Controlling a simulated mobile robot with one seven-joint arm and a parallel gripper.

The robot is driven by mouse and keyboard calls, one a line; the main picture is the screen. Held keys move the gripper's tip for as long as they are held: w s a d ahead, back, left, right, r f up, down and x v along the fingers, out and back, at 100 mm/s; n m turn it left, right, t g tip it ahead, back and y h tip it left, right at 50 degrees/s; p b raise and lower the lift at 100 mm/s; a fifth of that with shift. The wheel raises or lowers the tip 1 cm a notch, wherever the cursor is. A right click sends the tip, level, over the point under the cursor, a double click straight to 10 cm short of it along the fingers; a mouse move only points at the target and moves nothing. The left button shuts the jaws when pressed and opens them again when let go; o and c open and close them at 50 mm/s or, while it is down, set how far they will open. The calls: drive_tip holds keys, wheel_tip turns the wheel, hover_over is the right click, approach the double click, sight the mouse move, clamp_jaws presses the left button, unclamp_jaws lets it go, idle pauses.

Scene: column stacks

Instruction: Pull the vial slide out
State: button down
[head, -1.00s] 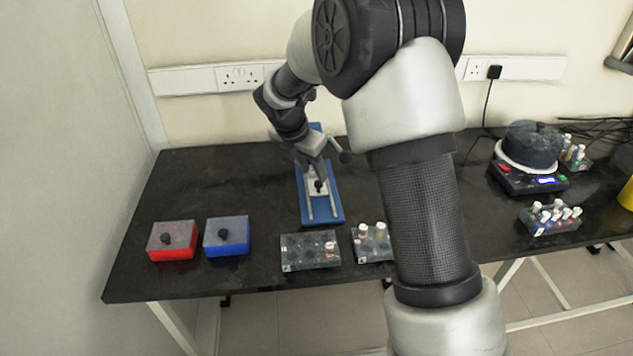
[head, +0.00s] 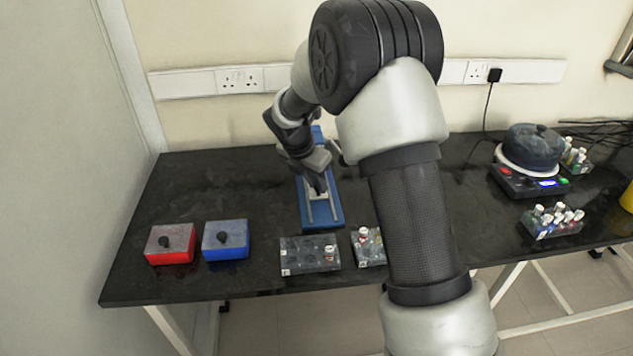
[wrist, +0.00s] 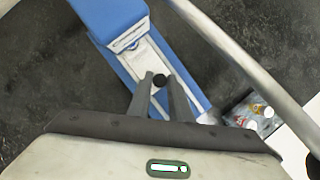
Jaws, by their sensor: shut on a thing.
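The vial slide is a pale plate on a long blue base (head: 323,217) with two light rails, in the middle left of the table. In the wrist view the pale slide (wrist: 150,62) runs out from a blue housing (wrist: 112,18) and carries a round black knob (wrist: 159,80). My gripper (wrist: 160,84) is shut on this knob, one finger on each side. In the head view my gripper (head: 320,190) is over the slide and hides the knob and much of the plate. Whether vials sit inside the housing is hidden.
A red box (head: 171,244) and a blue box (head: 226,240) with dark knobs stand to the left. Two vial racks (head: 309,256) (head: 369,248) stand near the front edge. Bare table surrounds the base.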

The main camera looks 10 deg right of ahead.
drive_tip(key=s, duration=0.8)
drive_tip(key=shift+s, duration=0.5)
drive_tip(key=c, duration=1.6)
unclamp_jaws()
drive_tip(key=shift+s, duration=0.1)
drive_tip(key=shift+c, duration=0.2)
drive_tip(key=shift+a+r, duration=0.1)
drive_tip(key=shift+r, duration=0.2)
drive_tip(key=p+v, duration=0.4)
drive_tip(key=v, duration=1.3)
